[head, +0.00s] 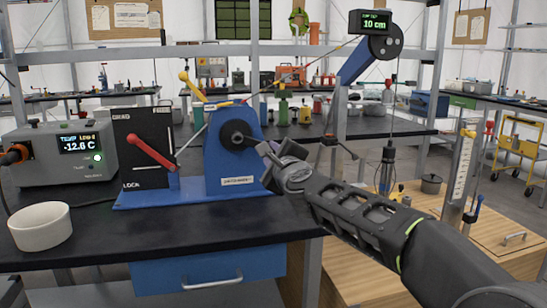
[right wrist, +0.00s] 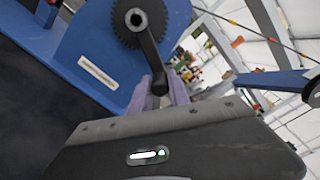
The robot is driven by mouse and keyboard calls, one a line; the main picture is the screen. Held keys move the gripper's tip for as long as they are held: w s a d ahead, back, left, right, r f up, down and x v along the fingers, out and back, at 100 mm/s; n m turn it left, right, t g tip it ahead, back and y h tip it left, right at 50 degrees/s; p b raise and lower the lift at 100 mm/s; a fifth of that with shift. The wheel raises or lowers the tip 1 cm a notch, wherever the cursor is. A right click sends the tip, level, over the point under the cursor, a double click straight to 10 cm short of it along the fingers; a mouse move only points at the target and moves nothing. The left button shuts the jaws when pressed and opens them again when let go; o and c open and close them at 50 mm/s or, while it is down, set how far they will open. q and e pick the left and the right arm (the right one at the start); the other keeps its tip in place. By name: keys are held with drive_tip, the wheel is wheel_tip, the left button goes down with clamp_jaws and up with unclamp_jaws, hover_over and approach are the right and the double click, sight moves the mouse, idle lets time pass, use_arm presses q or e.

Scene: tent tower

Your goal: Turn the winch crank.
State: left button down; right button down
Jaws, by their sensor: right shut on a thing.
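The blue winch (head: 222,165) stands on a blue base plate at the right end of the near table. Its dark crank (head: 252,143) runs from the hub toward the right and slightly down. My right gripper (head: 272,165) is at the crank's outer end, with part of the handle hidden by the jaws. In the right wrist view, the crank arm (right wrist: 148,45) comes down from the toothed hub, and its handle end sits between the purple fingers of my right gripper (right wrist: 162,90), which is shut on it. My left gripper is not in view.
A box with a red lever (head: 150,152) and a yellow lever (head: 192,86) are beside the winch. A grey meter (head: 60,165) reads -12.6 C. A white bowl (head: 40,226) stands front left. A cable rises to a pulley (head: 385,44) under a 10 cm display (head: 375,22).

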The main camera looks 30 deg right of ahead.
drive_tip(key=shift+f, duration=0.15)
idle(0.3)
drive_tip(key=c, duration=1.2)
unclamp_jaws()
drive_tip(key=shift+c, duration=0.2)
drive_tip(key=v, duration=0.7)
drive_tip(key=shift+s+a+p, duration=0.15)
drive_tip(key=shift+s+p, duration=0.15)
drive_tip(key=shift+s, duration=0.05)
